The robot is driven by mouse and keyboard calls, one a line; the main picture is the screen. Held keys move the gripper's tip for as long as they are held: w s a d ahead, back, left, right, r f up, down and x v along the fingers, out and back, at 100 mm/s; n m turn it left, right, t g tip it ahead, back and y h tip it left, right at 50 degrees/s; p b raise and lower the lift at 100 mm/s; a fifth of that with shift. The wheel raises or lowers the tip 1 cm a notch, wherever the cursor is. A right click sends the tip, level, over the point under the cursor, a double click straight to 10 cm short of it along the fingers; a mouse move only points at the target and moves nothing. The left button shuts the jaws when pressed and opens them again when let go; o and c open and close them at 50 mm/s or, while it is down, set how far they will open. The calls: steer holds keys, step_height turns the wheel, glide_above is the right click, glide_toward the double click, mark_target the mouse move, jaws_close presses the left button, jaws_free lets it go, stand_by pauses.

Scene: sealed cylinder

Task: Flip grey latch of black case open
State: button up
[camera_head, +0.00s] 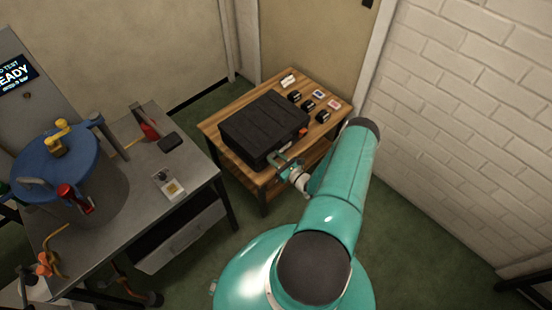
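The black case (265,124) lies closed on a small wooden table (213,128) in the middle of the view. Its front side faces toward me, and an orange-red part (303,133) shows at its right front corner.
Several small dark items and cards (308,104) lie right of and behind the case. A grey workbench (205,172) at left carries a large blue-lidded cylinder (58,160), a white device (168,186) and tools. A white brick wall (470,110) stands at right. Green floor lies between.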

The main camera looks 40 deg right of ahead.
steer(key=shift+s+f+t, duration=0.15)
steer(key=shift+t, duration=0.15)
steer(key=t, duration=0.1)
steer(key=s+f+t, duration=0.1)
steer(key=t, duration=0.1)
steer(key=f+t, duration=0.1)
steer(key=t, duration=0.1)
steer(key=shift+s, duration=0.4)
steer(key=shift+s+t, duration=0.1)
steer(key=shift+t, duration=0.3)
steer(key=o, duration=1)
